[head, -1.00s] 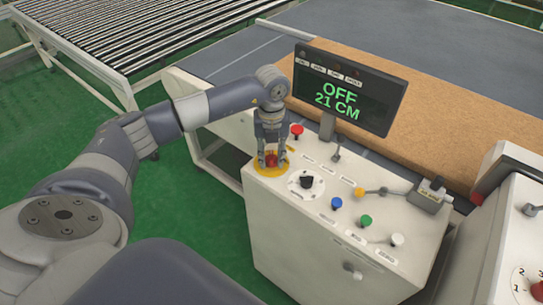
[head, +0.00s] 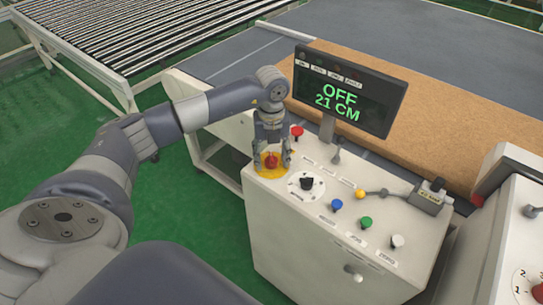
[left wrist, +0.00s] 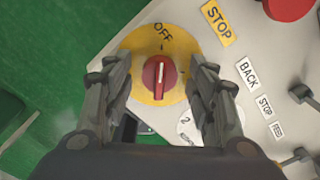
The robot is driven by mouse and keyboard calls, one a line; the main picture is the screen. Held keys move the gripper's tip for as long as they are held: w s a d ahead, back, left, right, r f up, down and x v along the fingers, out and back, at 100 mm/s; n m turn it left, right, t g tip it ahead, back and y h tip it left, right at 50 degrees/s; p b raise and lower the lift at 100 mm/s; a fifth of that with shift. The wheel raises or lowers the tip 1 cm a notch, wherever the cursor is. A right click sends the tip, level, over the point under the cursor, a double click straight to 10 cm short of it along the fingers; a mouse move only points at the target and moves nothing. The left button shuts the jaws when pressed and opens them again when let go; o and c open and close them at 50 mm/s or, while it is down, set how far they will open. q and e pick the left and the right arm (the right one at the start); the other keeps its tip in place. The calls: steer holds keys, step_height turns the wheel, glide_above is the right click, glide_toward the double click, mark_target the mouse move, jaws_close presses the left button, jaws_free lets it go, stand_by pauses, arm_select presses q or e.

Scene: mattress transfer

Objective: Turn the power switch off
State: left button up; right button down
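The power switch (head: 271,161) is a red rotary knob on a yellow disc at the left end of the white control box's top. In the left wrist view the knob (left wrist: 159,78) has a white line that lies toward the OFF label (left wrist: 163,33). My left gripper (head: 272,164) points down over the switch. Its fingers are apart, one on each side of the knob, with a gap to it in the left wrist view (left wrist: 163,98). The display (head: 345,90) reads OFF and 21 CM. My right gripper is not in view.
A red button (head: 297,131) stands close behind my left gripper. A black selector knob (head: 307,183) is to its right, with blue, green and white buttons beyond. The display's post (head: 327,127) rises behind. A roller conveyor (head: 150,30) and tan mattress (head: 430,130) lie farther back.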

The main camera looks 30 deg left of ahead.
mark_target(271, 157)
arm_select(q)
steer(key=shift+r, duration=0.2)
step_height(271, 157, up, 12)
steer(key=shift+f, duration=0.2)
steer(key=shift+s+f, duration=0.1)
stand_by(0.6)
